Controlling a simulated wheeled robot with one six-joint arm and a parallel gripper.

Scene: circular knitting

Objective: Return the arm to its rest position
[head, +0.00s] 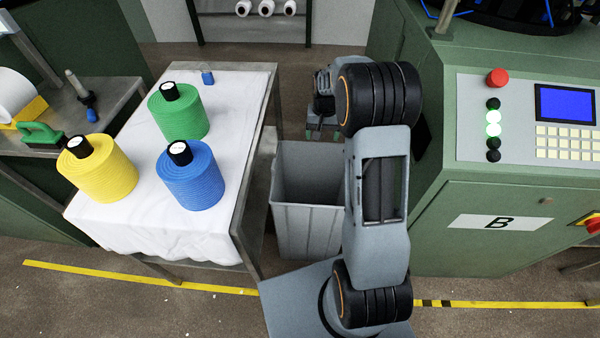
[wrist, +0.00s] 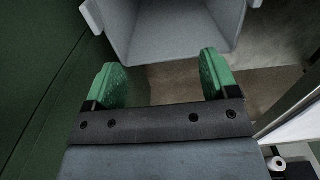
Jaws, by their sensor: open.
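My gripper (wrist: 160,84) is open and empty in the wrist view, with its two green fingertips wide apart. The floor and the rim of a grey bin show beyond them. In the head view my gripper (head: 322,134) is small and partly hidden by my arm, at the far side of the grey bin (head: 308,222). My arm is folded upright between the table and the green machine. The bin also shows at the top of the wrist view (wrist: 172,30) and looks empty where I can see inside.
A table with a white cloth (head: 120,215) stands left of the bin, holding yellow (head: 100,175), green (head: 180,118) and blue (head: 190,182) yarn cones. The green machine (head: 490,220) marked B stands close on the right. Yellow tape (head: 130,279) crosses the floor in front.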

